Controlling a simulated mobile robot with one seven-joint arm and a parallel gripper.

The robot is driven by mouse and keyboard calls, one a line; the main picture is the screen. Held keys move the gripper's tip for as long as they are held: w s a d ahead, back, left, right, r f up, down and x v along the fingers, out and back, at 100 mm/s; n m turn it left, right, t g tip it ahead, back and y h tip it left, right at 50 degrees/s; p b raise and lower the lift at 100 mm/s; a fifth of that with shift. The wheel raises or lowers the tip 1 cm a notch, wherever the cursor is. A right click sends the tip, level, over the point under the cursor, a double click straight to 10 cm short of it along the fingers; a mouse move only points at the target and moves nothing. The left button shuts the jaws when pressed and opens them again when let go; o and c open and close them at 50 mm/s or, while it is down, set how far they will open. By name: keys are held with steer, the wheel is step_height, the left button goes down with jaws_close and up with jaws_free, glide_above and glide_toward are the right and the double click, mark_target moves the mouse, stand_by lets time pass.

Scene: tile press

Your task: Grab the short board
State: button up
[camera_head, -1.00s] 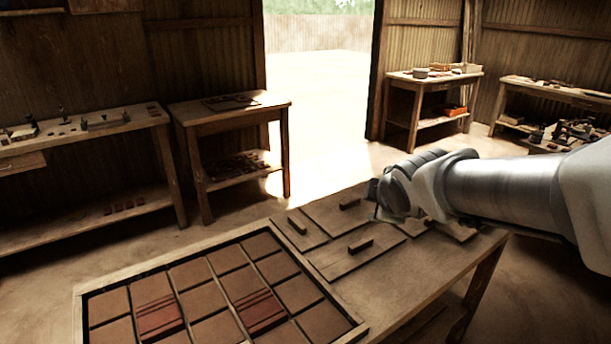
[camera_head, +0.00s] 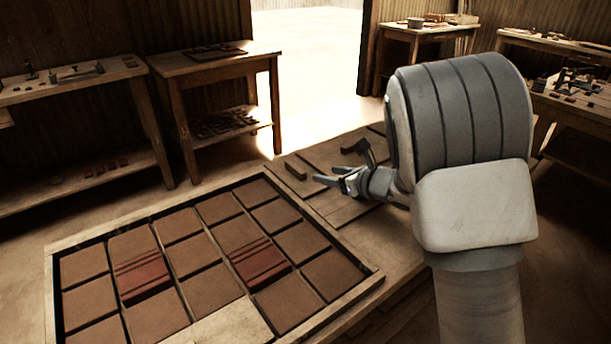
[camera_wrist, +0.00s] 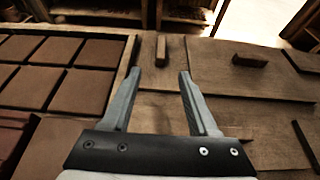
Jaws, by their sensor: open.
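The short board (camera_head: 307,166) appears to be the small flat wooden board just right of the tile tray, with an upright block handle (camera_head: 295,171) on it. In the wrist view the handle (camera_wrist: 161,50) shows between the tips of my gripper (camera_wrist: 158,57), apparently beyond them. In the head view my gripper (camera_head: 325,175) is beside the handle, slightly right and nearer. My gripper is open and empty. My arm hides part of the boards on the right.
A framed tray (camera_head: 362,290) of brown tiles, two with dark red ridges, fills the table's left. In the wrist view a larger board (camera_wrist: 215,78) with its own handle (camera_wrist: 250,60) lies right of the short one. Side tables (camera_head: 215,60) stand behind.

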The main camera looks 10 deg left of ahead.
mark_target(297, 168)
steer(key=b+x, duration=0.1)
steer(key=x, duration=1)
steer(key=shift+w+a, duration=0.15)
steer(key=shift+a, duration=0.15)
steer(key=shift+b+x, duration=0.45)
steer(key=shift+x, duration=2.25)
steer(key=shift+w+d+f, duration=0.1)
steer(key=shift+f, duration=0.05)
jaws_close()
